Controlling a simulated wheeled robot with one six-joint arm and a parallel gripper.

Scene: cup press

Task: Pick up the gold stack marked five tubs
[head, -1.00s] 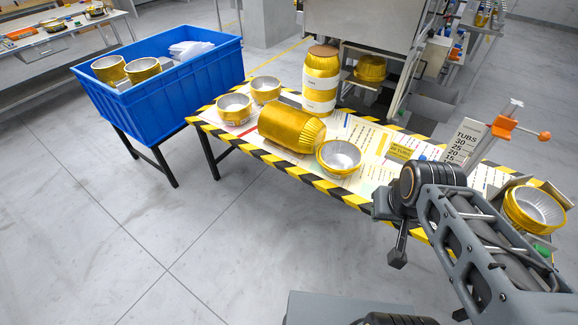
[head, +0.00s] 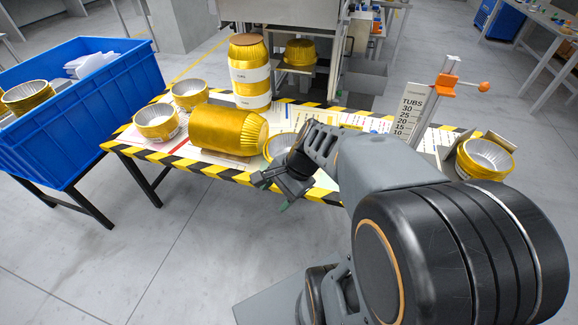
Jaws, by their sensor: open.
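Several gold tub stacks stand on the striped table (head: 222,172); I cannot read a five-tub mark on any. A short gold stack with a silver inside (head: 279,147) stands right of a long gold stack lying on its side (head: 228,131). My gripper (head: 274,192) is open and empty, at the table's front edge, on the near side of that short stack. My wrist hides the stack's right part. Two more short gold stacks, one nearer (head: 156,124) and one farther (head: 190,96), stand at the left. A tall gold stack with white bands (head: 249,75) stands upright behind.
A blue crate (head: 85,125) with gold tubs stands left of the table. A tubs scale board with an orange clamp (head: 412,108) and a gold stack in a holder (head: 484,158) are at the right. The floor in front is clear.

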